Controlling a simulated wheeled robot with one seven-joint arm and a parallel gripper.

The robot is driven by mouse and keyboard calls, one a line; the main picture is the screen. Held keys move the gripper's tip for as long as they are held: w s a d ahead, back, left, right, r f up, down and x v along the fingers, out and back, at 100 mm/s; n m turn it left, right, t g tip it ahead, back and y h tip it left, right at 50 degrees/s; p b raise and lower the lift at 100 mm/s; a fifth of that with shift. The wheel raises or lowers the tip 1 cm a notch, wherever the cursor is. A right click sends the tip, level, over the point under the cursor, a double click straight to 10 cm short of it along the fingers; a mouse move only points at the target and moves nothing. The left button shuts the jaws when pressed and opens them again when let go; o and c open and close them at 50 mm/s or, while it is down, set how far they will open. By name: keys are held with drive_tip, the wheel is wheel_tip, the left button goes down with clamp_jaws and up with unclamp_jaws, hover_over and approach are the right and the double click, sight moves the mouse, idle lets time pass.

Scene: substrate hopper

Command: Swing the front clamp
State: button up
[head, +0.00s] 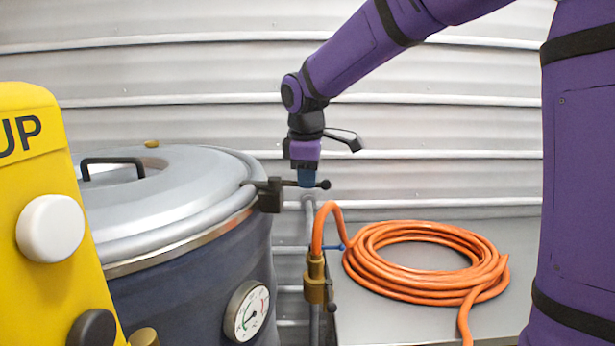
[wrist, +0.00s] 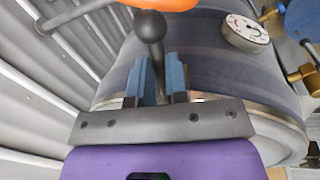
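The clamp (head: 269,194) is a dark block at the right side of the hopper rim, with a thin dark handle ending in a black ball (head: 324,184) that points right. In the wrist view the ball (wrist: 150,27) stands beyond my fingertips. My gripper (head: 306,178) points down over the handle. Its two blue fingers (wrist: 158,80) lie on either side of the handle rod, close against it, and look shut on it. The hopper (head: 190,270) is dark blue with a pale grey lid (head: 190,190). The fingers hide part of the rod.
An orange hose coil (head: 420,260) lies on a grey table (head: 390,318) at right, with a brass fitting (head: 316,280) near the hopper. A dial gauge (head: 246,311) sits on the hopper's side. A yellow panel (head: 45,240) blocks the left foreground. Corrugated wall stands behind.

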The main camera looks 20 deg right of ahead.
clamp_jaws()
drive_tip(key=w+a+n+g+y, duration=0.1)
drive_tip(key=w+a+n+y, duration=0.1)
drive_tip(key=w+n, duration=0.8)
drive_tip(key=shift+a+n+y, duration=0.4)
drive_tip(key=shift+n+y, duration=0.1)
drive_tip(key=shift+n, duration=3.5)
drive_tip(key=o, duration=0.6)
unclamp_jaws()
